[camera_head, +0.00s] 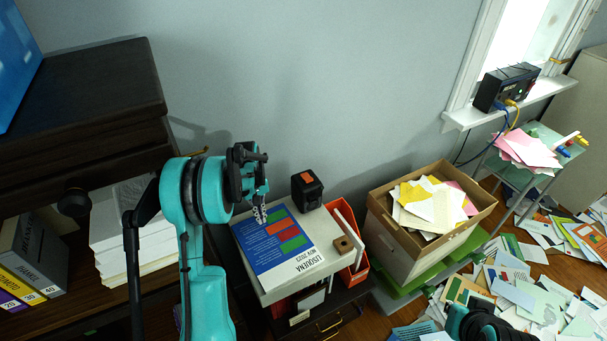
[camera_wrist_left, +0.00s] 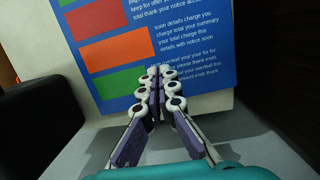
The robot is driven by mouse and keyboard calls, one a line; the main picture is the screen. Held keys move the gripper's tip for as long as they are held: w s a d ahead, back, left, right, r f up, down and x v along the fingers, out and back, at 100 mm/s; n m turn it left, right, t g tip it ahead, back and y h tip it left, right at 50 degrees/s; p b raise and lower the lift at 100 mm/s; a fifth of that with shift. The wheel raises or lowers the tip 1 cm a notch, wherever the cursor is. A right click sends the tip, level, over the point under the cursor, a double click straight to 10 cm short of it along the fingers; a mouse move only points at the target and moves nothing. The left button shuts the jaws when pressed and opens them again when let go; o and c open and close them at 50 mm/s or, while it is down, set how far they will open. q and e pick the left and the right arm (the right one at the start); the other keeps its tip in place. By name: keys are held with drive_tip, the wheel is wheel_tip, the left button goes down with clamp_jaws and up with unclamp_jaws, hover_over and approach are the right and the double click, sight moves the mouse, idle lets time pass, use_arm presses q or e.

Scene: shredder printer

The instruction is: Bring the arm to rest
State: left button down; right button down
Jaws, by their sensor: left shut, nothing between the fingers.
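My left arm comes up from the bottom left in the head view. The sheet lies on a pale grey box-shaped machine (camera_head: 270,294). In the left wrist view the closed fingers (camera_wrist_left: 159,75) point at the sheet (camera_wrist_left: 187,62), near its lower edge. I cannot tell whether they touch it. A teal and black part, likely of my right arm, shows at the bottom right; no right fingers show.
A dark shelf (camera_head: 85,95) with binders and paper stands close on the left. A black device (camera_head: 307,189) stands behind the sheet. A cardboard box (camera_head: 377,207) full of paper is to the right. Loose papers (camera_head: 535,285) cover the floor at right.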

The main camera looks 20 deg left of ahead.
use_arm(q)
drive_tip(key=s+d+r+m+t+y, duration=0.1)
drive_tip(key=s+d+r+m+t, duration=0.15)
drive_tip(key=d+r, duration=0.45)
drive_tip(key=s+d+r+m+t+y, duration=0.15)
drive_tip(key=s+d+r, duration=0.3)
drive_tip(key=r, duration=0.45)
drive_tip(key=s+d+r+m+t, duration=0.2)
drive_tip(key=s+d+m+t, duration=0.2)
drive_tip(key=s+d, duration=0.5)
drive_tip(key=s+m+h, duration=0.1)
drive_tip(key=s+m, duration=0.1)
drive_tip(key=shift+s, duration=0.3)
